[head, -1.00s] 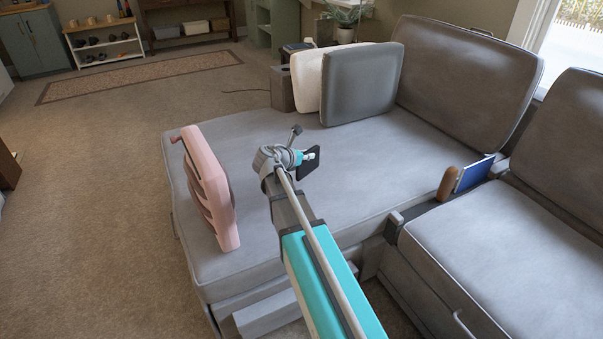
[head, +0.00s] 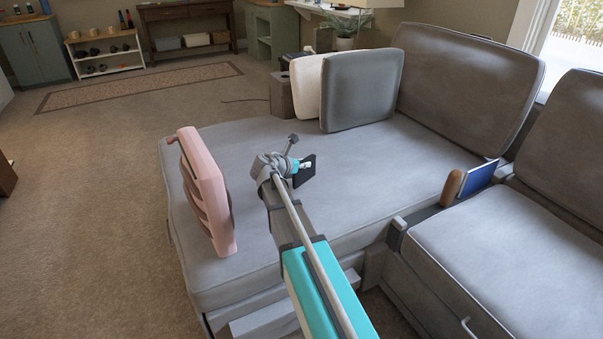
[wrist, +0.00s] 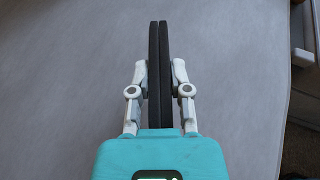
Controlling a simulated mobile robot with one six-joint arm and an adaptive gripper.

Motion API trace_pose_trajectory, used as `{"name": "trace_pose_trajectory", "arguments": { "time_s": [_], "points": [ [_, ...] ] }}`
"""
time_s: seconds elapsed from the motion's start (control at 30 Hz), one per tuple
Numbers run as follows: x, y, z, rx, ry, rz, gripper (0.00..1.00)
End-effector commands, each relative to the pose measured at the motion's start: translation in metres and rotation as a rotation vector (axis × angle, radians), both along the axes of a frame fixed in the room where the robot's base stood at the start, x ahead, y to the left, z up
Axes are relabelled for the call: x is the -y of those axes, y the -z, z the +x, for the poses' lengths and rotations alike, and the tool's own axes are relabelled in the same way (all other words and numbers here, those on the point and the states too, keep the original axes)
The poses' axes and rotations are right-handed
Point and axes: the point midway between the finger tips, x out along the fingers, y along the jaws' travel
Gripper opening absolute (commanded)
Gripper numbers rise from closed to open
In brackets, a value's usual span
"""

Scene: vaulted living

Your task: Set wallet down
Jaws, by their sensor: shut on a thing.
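The wallet (head: 307,171) is black and flat, and it is held at the end of my arm over the grey sofa seat. My gripper (wrist: 160,82) is shut on it, with one pale finger against each side. In the wrist view the wallet (wrist: 153,65) appears edge-on as two dark layers with a thin gap between them. The seat (wrist: 75,80) lies beyond it. I cannot tell how far the wallet is above the seat, or whether it touches.
A pink slatted object (head: 207,195) stands upright on the seat, left of my gripper. A grey cushion (head: 361,88) and a cream cushion (head: 307,85) are at the back. A blue book-like item (head: 477,177) stands right, beside a brown rounded object (head: 452,187). Seat around the wallet is clear.

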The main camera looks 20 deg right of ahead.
Motion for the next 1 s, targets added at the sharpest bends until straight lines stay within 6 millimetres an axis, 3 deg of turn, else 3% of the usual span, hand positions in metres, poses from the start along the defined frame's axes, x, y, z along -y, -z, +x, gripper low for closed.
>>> {"name": "trace_pose_trajectory", "arguments": {
  "time_s": [0.23,0.53,1.0],
  "points": [
    [0.002,0.014,0.01,0.0,0.0,0.0,0.0],
    [0.002,0.037,0.008,0.0,0.001,0.0,0.0],
    [0.002,0.04,0.008,0.0,0.001,0.0,0.0]
  ]
}}
